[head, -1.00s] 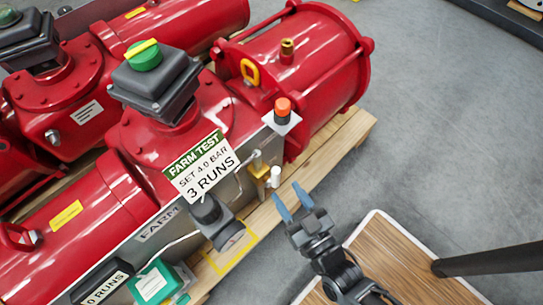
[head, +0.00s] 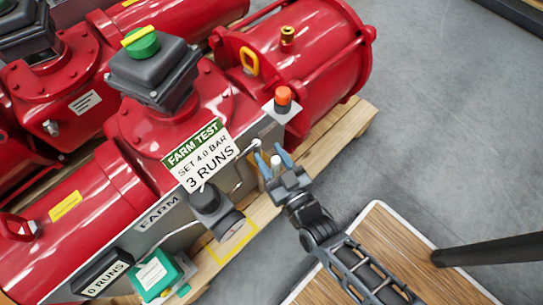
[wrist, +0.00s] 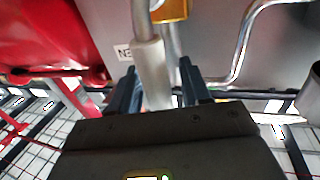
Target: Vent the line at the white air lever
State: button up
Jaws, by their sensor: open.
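The white air lever (head: 275,162) sticks out from the grey panel below the orange button. In the wrist view the white lever (wrist: 151,75) runs down between my two fingers, below a brass valve body (wrist: 170,10). My gripper (head: 269,158) is open, with one finger on each side of the lever. In the wrist view my gripper (wrist: 160,88) shows a gap between the lever and at least the right finger. Contact on the left side is hard to tell. The brass body is mostly hidden by my fingers in the head view.
A bent metal tube (wrist: 243,50) runs right of the lever. An orange button (head: 283,96), a black regulator (head: 212,205) and a green box (head: 158,274) are fixed along the panel. The red actuator (head: 310,65) stands behind on a wooden pallet (head: 345,125). Grey floor lies open to the right.

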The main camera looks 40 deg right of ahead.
jog(key=shift+c, duration=0.4)
grip_shut()
